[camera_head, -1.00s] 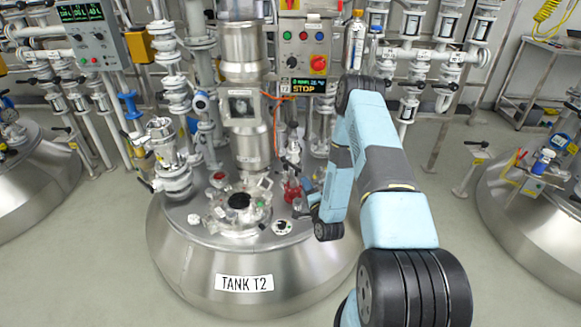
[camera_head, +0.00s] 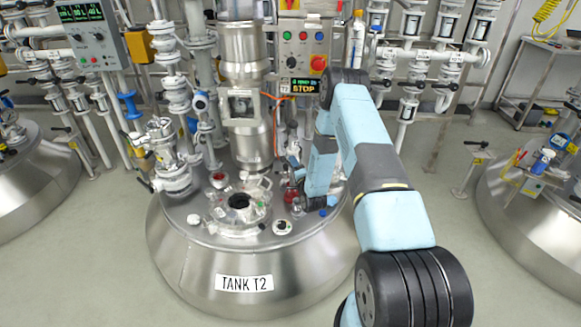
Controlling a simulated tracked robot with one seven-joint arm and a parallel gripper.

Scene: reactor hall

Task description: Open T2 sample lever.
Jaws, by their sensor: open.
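Tank T2 (camera_head: 190,255) is a steel vessel with a label on its front. A red fitting (camera_head: 291,193) stands on the right part of its lid, partly hidden by my arm. I cannot make out which part is the sample lever. My gripper (camera_head: 293,166) is at the end of my blue arm, just above and beside the red fitting. It is open, small and partly hidden by the wrist. I cannot tell whether it touches anything.
A steel column (camera_head: 245,90) rises behind the lid's middle. A control box (camera_head: 305,45) with a red button and STOP display hangs behind my arm. White valves (camera_head: 170,165) crowd the lid's left side. Open floor lies right of the tank.

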